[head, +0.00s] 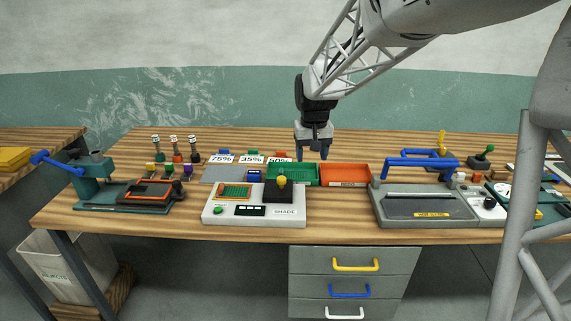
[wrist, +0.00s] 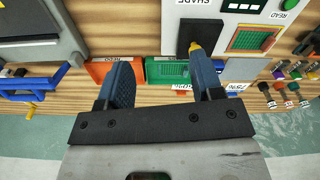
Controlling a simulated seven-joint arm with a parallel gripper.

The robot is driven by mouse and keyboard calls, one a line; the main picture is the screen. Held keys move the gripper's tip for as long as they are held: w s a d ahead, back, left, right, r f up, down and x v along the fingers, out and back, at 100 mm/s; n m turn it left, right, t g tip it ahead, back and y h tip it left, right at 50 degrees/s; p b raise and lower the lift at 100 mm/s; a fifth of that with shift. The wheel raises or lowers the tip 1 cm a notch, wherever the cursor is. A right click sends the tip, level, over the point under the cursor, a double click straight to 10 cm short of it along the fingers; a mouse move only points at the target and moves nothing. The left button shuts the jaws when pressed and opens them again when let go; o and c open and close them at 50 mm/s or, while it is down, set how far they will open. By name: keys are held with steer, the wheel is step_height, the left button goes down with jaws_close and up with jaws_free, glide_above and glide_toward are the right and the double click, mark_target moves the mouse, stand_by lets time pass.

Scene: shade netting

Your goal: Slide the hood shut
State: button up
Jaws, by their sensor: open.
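The white shade meter (head: 225,218), marked SHADE, stands at the middle front of the bench. I take the black block (head: 271,194) with a yellow knob (head: 281,181) on its right half as the hood. The hood sits beside the orange-framed window (head: 235,191) holding a green swatch, which is uncovered. In the wrist view the hood (wrist: 185,34) shows at the top, its knob (wrist: 194,46) near the right fingertip. My gripper (head: 313,153) is open and empty, above and behind the bins, apart from the hood; the wrist view shows its spread fingers (wrist: 160,76).
A green bin (head: 293,174) and an orange bin (head: 345,175) stand behind the meter. A grey machine with a blue handle (head: 420,164) stands to the right, a teal press (head: 95,180) to the left. Percent-labelled cards (head: 251,159) stand behind. Bare bench lies between meter and grey machine.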

glide_above(281, 177)
steer(key=shift+n+g, duration=0.4)
step_height(281, 177, down, 9)
steer(key=shift+s+r, duration=0.1)
steer(key=shift+s, duration=0.05)
steer(key=shift+f, duration=0.2)
steer(key=shift+f, duration=3.8)
jaws_close()
